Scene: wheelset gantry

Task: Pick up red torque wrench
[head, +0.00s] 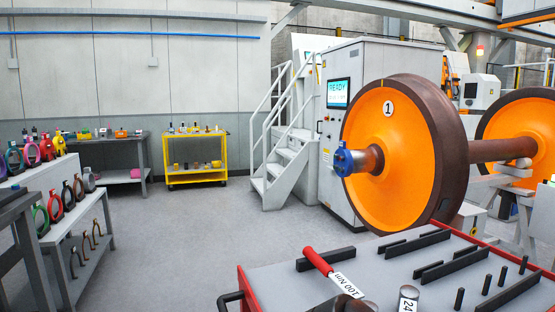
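The red torque wrench (318,262) lies on the grey top of a red-edged tool cart (285,279) at the bottom of the head view. Its red handle points to the upper left and lies across a black bar (343,253). A white label reading "100 Nm" is on its shaft towards the lower right. The far end of the wrench runs to dark grey rounded parts at the bottom edge, where it is partly cut off. Neither of my grippers shows in the head view.
A socket marked "24" (408,297) stands right of the wrench, with several black bars and pegs beyond. A large orange wheel (390,150) with a blue-capped axle end stands behind the cart. Open floor (180,240) lies left, before a yellow trolley (195,159) and grey shelves (75,215).

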